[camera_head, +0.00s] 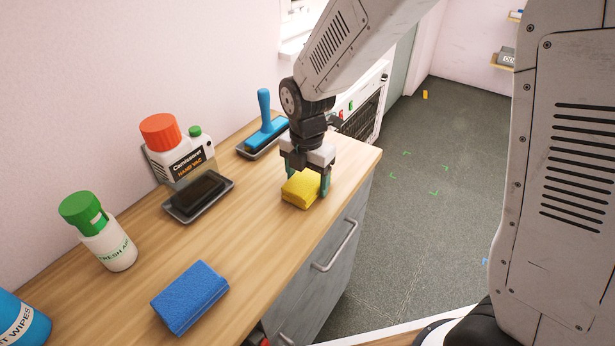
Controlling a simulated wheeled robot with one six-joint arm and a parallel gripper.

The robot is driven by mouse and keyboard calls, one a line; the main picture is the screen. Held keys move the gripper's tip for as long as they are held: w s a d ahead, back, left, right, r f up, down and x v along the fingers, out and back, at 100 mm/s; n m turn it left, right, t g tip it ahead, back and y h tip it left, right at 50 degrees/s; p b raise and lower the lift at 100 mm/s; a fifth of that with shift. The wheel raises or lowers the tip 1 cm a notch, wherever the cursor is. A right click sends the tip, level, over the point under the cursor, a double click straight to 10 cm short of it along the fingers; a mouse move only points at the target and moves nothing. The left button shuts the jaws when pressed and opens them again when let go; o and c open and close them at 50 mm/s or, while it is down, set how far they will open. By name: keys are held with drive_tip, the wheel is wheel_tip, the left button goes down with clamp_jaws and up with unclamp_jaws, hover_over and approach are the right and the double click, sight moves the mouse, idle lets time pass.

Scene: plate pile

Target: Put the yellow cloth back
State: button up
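The yellow cloth (300,190), a folded pad, is at the far right end of the wooden counter, near its front edge. It appears to rest on the counter. My gripper (307,178) points down over it with its green fingers spread apart. One finger is at the cloth's right side, very close to it or touching. The other is at its back left, partly hidden by the cloth. I cannot tell whether the fingers press on the cloth.
A blue sponge (189,298) lies nearer. The counter (245,232) between the sponge and cloth is clear.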

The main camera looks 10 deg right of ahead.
sight(307, 178)
drive_tip(key=shift+o, duration=0.5)
drive_tip(key=shift+r, duration=0.1)
wheel_tip(307, 178, up, 12)
drive_tip(key=s+d+r+m, duration=0.5)
drive_tip(key=d+m, duration=0.1)
drive_tip(key=m, duration=0.1)
drive_tip(key=s+d+m, duration=0.5)
drive_tip(key=s+m, duration=0.4)
drive_tip(key=m, duration=0.1)
drive_tip(key=s+d+r+m+t, duration=0.1)
drive_tip(key=s+d+m, duration=0.4)
drive_tip(key=s+m, duration=0.5)
drive_tip(key=shift+d, duration=0.15)
drive_tip(key=shift+r, duration=0.1)
